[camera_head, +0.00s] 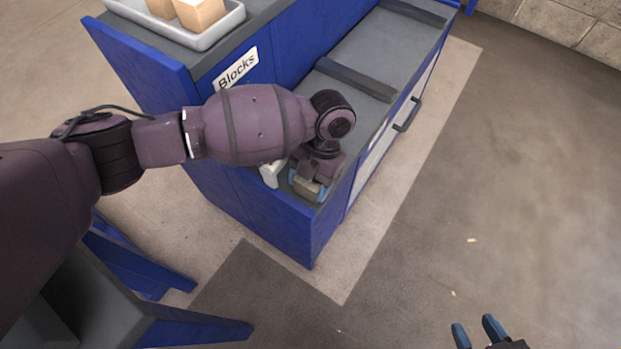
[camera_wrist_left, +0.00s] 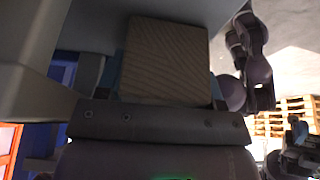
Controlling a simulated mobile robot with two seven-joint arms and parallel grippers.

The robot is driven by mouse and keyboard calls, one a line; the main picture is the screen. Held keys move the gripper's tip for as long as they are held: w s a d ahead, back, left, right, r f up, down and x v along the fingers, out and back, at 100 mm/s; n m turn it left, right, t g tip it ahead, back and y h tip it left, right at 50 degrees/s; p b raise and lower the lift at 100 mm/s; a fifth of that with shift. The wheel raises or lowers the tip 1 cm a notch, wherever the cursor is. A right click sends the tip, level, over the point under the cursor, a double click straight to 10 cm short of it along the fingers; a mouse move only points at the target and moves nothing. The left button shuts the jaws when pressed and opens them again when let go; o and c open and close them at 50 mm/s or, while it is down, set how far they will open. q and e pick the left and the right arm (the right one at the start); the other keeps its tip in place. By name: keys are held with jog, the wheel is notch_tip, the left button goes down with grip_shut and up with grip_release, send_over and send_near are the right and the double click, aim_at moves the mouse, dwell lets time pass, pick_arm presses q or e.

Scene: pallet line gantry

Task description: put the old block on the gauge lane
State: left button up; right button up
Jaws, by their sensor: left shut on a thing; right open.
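My left gripper (camera_head: 308,190) is shut on a grey-brown wooden block (camera_head: 307,188) at the near end of the blue bench. The block's grained face fills the upper middle of the left wrist view (camera_wrist_left: 165,60), between the fingers. I cannot tell whether the block touches the bench top. The grey bench top (camera_head: 375,45) has raised dark dividers across it; no lane label is readable, so I cannot tell which part is the gauge lane. My right gripper (camera_head: 480,332) is open and empty over the floor at the bottom right.
A pale tray (camera_head: 205,38) with light wooden blocks (camera_head: 200,12) stands on the raised shelf marked "Blocks" (camera_head: 236,70). A small white piece (camera_head: 270,174) is close beside the left gripper. A dark handle (camera_head: 407,114) sticks out from the bench side. Floor to the right is open.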

pick_arm(q)
jog(key=shift+f, duration=0.1)
jog(key=o, duration=1)
jog(key=p+v, duration=0.2)
jog(key=v, duration=1)
